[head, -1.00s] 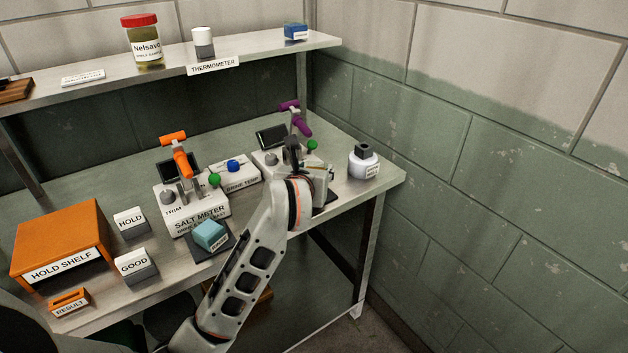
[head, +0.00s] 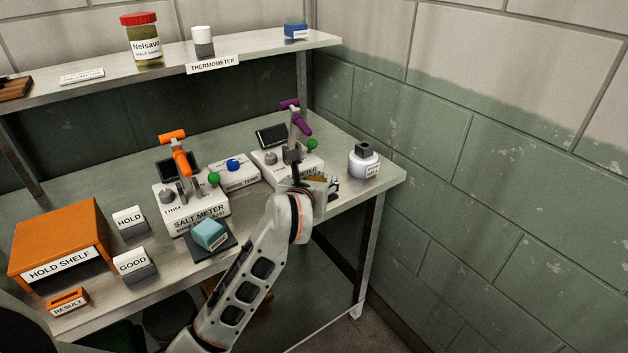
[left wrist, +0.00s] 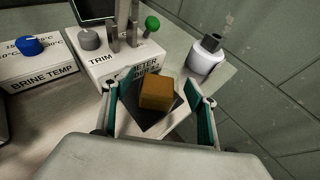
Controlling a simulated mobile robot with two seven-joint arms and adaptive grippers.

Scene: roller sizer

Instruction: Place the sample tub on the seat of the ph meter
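The sample tub appears to be the ochre block (left wrist: 157,93), which rests on a dark square seat (left wrist: 136,117) in front of the pH meter (left wrist: 112,62). In the head view the pH meter (head: 268,172) has a purple-handled lever, and my left gripper partly hides its front. My left gripper (left wrist: 158,112) is open, with one teal-lined finger on each side of the block and a gap on both sides. In the head view the left gripper (head: 322,190) is at the table's front right. My right gripper is not in view.
A white bottle with a dark cap (head: 363,162) stands right of the meter, near the table edge and wall. The salt meter (head: 198,214) with a teal block (head: 209,234) in front is to the left. The brine temp box (head: 233,173) sits between the meters.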

